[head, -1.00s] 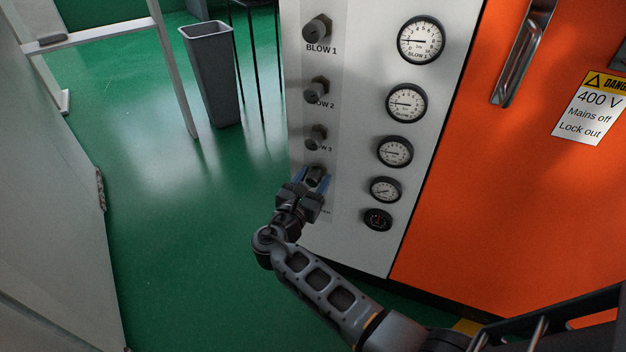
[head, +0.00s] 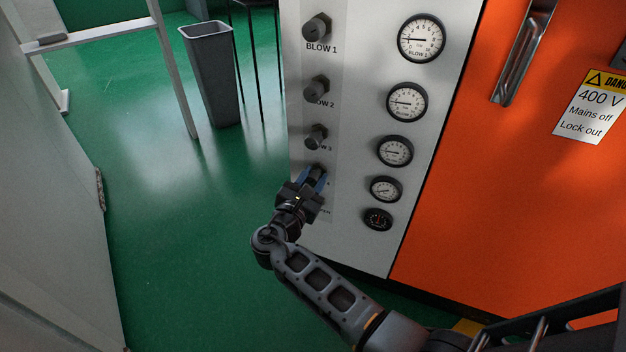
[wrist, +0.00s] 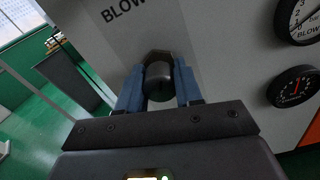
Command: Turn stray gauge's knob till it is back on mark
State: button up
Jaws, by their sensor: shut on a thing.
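A column of dark knobs runs down the grey panel: the top knob (head: 317,27), second knob (head: 317,88), third knob (head: 316,136) and fourth knob (head: 317,171). My gripper (head: 312,180) has its blue fingers shut on the fourth knob, which shows between them in the wrist view (wrist: 159,78). White-faced gauges stand to the right: the top gauge (head: 421,38), second gauge (head: 407,102), third gauge (head: 395,151) and fourth gauge (head: 386,189). The upper three needles point roughly left. The fourth gauge's needle is too small to read exactly; its face is cut off in the wrist view (wrist: 299,19).
A black-faced gauge (head: 378,219) with a red needle sits below the white ones. An orange door (head: 480,210) with a metal handle (head: 524,55) stands right of the panel. A grey bin (head: 211,75) stands on the open green floor at left.

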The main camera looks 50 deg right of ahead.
jog(key=m+b, duration=0.1)
jog(key=m, duration=0.5)
jog(key=shift+b, duration=0.4)
dwell(0.3)
jog(key=o, duration=1)
jog(key=shift+a, duration=0.1)
jog(key=p+v, duration=0.2)
jog(key=v, duration=0.5)
jog(key=shift+s+a, duration=0.15)
jog(key=shift+a, duration=0.15)
dwell(1.4)
